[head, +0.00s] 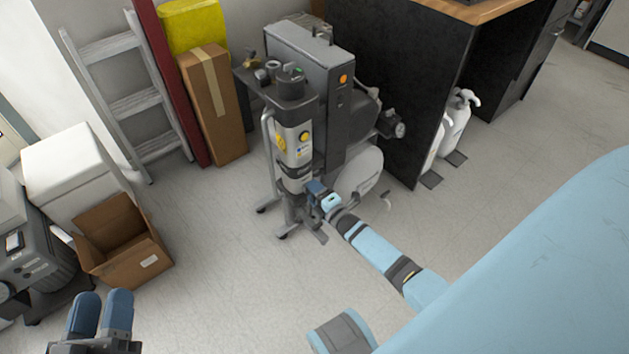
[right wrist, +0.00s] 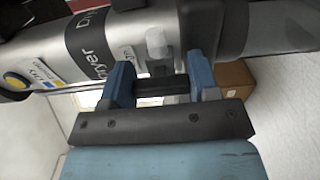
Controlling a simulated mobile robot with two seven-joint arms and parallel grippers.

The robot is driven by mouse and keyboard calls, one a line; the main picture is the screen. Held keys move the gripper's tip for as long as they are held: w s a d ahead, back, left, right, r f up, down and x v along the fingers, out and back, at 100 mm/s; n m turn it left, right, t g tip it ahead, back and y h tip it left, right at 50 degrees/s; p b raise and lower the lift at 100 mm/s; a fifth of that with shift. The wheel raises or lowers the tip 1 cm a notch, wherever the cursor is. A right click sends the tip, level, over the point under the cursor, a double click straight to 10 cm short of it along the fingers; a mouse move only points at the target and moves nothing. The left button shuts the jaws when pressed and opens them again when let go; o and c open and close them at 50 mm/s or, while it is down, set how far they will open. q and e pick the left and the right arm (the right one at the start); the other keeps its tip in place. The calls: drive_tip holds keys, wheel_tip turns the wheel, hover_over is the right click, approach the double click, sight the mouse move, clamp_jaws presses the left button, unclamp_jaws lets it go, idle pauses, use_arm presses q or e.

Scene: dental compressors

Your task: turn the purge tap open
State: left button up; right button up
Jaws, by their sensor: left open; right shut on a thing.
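The compressor (head: 296,150) stands upright on the floor, with a grey cylinder carrying yellow and blue stickers at its front. My right gripper (head: 318,190) is at the lower part of that cylinder. In the right wrist view, my right gripper's blue fingers (right wrist: 160,76) stand on either side of the purge tap, a small pale grey knob (right wrist: 157,42) at the cylinder's side, with a dark bar below it. The fingers are shut on the tap; their exact contact is partly hidden. My left gripper (head: 102,296) is open and empty above the floor at bottom left.
A ladder (head: 125,92) and a tall carton (head: 212,105) lean at the back left. An open cardboard box (head: 125,240) sits at left. A black cabinet (head: 393,85) and white bottles (head: 455,122) stand right of the compressor. The floor in front is clear.

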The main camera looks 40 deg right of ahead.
drive_tip(key=o, duration=0.9)
use_arm(q)
drive_tip(key=a+y+p, duration=0.1)
drive_tip(key=p, duration=0.2)
drive_tip(key=shift+r+p, duration=0.2)
drive_tip(key=shift+p, duration=0.15)
use_arm(e)
drive_tip(key=s, duration=0.9)
drive_tip(key=s+d, duration=0.1)
drive_tip(key=s, duration=0.3)
drive_tip(key=shift+s, duration=0.35)
